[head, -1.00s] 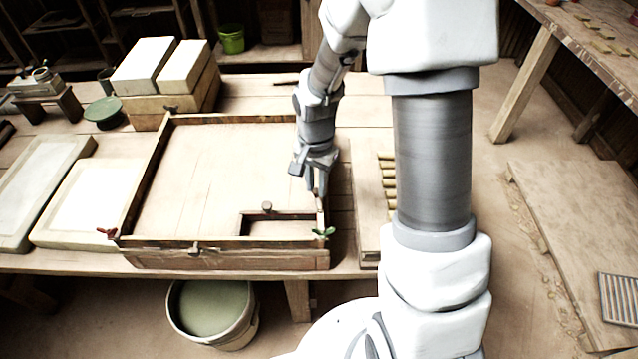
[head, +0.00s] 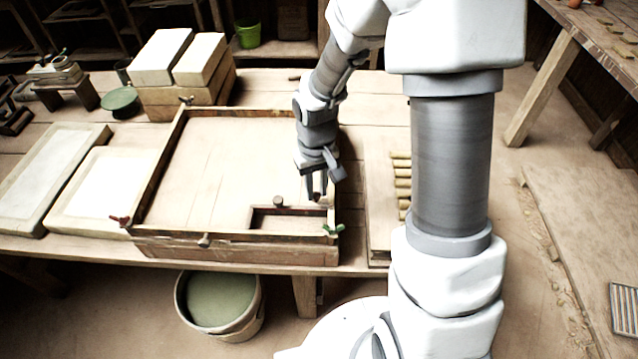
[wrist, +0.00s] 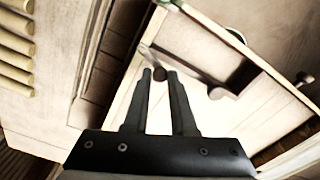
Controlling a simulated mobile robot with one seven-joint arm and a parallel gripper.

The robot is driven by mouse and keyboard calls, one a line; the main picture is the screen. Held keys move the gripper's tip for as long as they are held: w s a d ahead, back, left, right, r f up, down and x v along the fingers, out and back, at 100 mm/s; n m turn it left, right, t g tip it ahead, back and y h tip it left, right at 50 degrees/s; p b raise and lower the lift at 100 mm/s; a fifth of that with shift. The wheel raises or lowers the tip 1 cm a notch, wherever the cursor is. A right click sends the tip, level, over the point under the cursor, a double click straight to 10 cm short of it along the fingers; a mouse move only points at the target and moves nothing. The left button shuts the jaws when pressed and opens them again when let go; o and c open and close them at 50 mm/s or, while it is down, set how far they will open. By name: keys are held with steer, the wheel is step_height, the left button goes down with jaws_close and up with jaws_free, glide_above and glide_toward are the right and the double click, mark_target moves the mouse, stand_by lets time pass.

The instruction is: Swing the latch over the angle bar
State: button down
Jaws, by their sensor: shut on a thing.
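My gripper (head: 316,196) points down at the right inner side of the wooden frame (head: 190,240). Its fingers, also in the wrist view (wrist: 161,72), are close together on a small dark piece (wrist: 159,74), which looks like the latch's knob. The rest of the latch is mostly hidden by the fingers. The dark L-shaped angle bar (head: 296,209) lies inside the frame's front right corner, with a round knob (head: 278,201) on it. In the wrist view the bar (wrist: 190,67) runs just past the fingertips. I cannot tell how far the latch overlaps the bar.
A green wing handle (head: 333,230) sits at the front right corner and a red one (head: 121,221) at the front left. A board with several rods (head: 402,180) lies to the right. White slabs (head: 105,190) lie to the left. A bucket (head: 220,305) stands below the table.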

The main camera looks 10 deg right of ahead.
steer(key=shift+s+a+n+p, duration=0.2)
steer(key=shift+s+n, duration=0.1)
steer(key=shift+n, duration=0.75)
steer(key=shift+s+a+n+p, duration=0.15)
steer(key=shift+s+n, duration=0.1)
steer(key=shift+n, duration=0.8)
steer(key=c, duration=0.7)
jaws_free()
steer(key=shift+c, duration=0.2)
steer(key=shift+s, duration=0.1)
steer(key=shift+r, duration=0.1)
step_height(320, 180, up, 17)
steer(key=p, duration=0.2)
steer(key=shift+r, duration=0.15)
